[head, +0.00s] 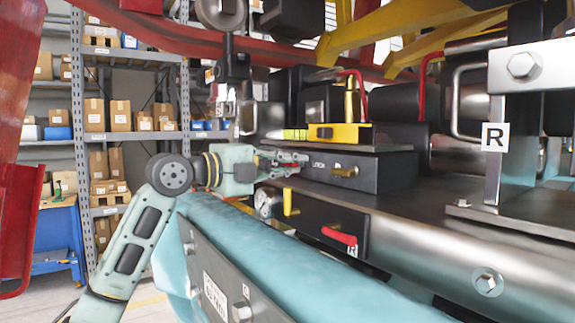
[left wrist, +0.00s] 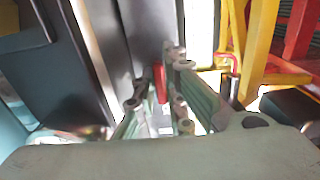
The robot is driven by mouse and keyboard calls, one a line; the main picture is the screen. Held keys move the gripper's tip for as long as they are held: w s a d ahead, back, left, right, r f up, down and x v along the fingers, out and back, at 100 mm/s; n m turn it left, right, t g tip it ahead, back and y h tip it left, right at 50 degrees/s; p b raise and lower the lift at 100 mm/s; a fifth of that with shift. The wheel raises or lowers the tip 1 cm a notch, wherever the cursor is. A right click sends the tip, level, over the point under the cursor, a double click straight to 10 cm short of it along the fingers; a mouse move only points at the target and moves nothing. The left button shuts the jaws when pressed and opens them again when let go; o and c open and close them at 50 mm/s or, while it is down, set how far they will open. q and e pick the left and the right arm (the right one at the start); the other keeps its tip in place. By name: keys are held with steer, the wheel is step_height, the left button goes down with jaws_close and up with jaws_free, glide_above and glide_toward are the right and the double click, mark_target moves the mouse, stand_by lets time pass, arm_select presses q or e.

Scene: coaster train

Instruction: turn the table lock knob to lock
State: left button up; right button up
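My left gripper (head: 288,162) reaches in from the left to the left end of a black box (head: 358,174) with small white lettering. A red piece shows between its fingers; it also shows in the left wrist view (left wrist: 160,82). In the wrist view the fingers of the gripper (left wrist: 158,95) are spread either side of the red piece, with gaps visible. A small brass knob (head: 344,172) sits on the box's front face, right of the gripper. I cannot tell for certain which part is the table lock knob. My right gripper is not in view.
Below the box are a pressure gauge (head: 265,203), a yellow lever (head: 287,202) and a red lever (head: 338,236). A yellow level (head: 338,134) lies above the box. A teal padded bar (head: 290,265) runs along the front. Shelving (head: 130,125) stands behind on the left.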

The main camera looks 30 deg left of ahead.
arm_select(q)
steer(key=o, duration=0.4)
steer(key=shift+f, duration=0.1)
